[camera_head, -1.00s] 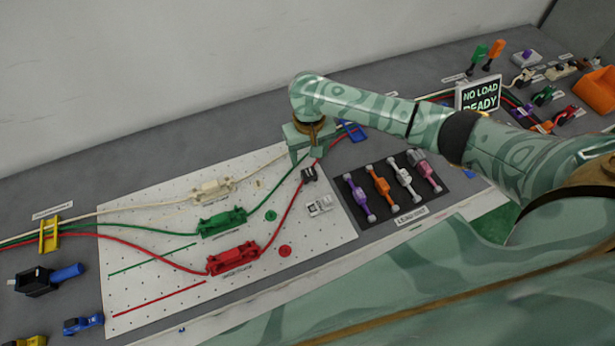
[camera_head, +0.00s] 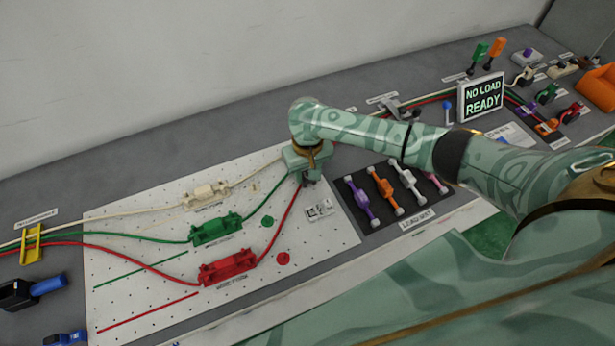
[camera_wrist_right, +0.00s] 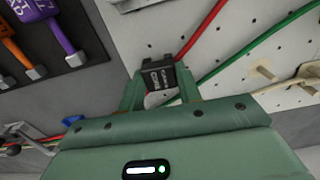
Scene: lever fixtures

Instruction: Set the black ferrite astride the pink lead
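The black ferrite (camera_wrist_right: 158,77) is a small black block with pale lettering. It fills the gap between the fingertips of my right gripper (camera_wrist_right: 160,88), which look shut on it. The red cable reaches it at the board. In the head view my right gripper (camera_head: 309,180) points down at the board's upper right, mostly hiding the ferrite. The pink lead (camera_head: 434,180) lies at the right end of the dark lead mat (camera_head: 377,222), partly covered by my right arm. My left gripper is not in view.
Purple (camera_head: 362,199), orange (camera_head: 384,188) and white (camera_head: 407,182) leads lie beside the pink one. The white pegboard (camera_head: 150,265) carries white, green and red fixtures with cables. A "NO LOAD READY" sign (camera_head: 482,97) stands behind my right arm.

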